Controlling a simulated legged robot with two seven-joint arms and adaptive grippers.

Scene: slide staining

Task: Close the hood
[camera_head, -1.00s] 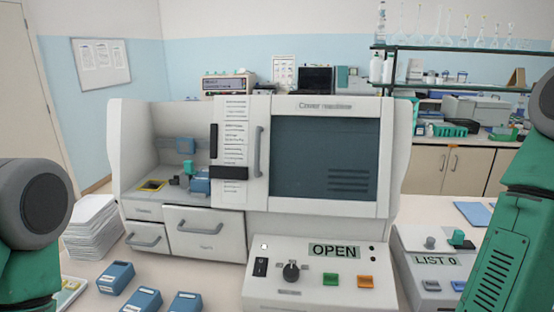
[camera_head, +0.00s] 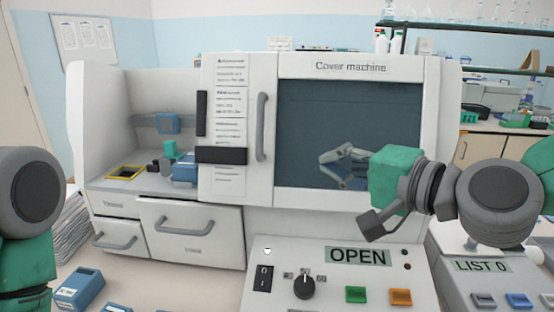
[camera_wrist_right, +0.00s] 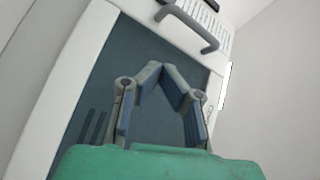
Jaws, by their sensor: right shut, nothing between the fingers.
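The cover machine's hood is a white panel (camera_head: 351,67) with a dark window (camera_head: 315,120) and a grey vertical handle (camera_head: 262,127) at its left edge. It stands over the right side of the machine, and the bay (camera_head: 110,130) on the left is open. My right gripper (camera_head: 325,164) is shut and empty in front of the window, to the right of the handle. In the right wrist view, my right gripper (camera_wrist_right: 161,75) has its fingertips together, and the handle (camera_wrist_right: 190,27) is ahead of them, apart. My left gripper is out of view; only its arm shows.
A control panel (camera_head: 285,262) below has a knob, buttons and a sign (camera_head: 358,256) reading OPEN. A LIST 0 box (camera_head: 479,267) stands at right. Blue boxes (camera_head: 80,287) lie at front left. Drawers (camera_head: 190,233) sit under the open bay.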

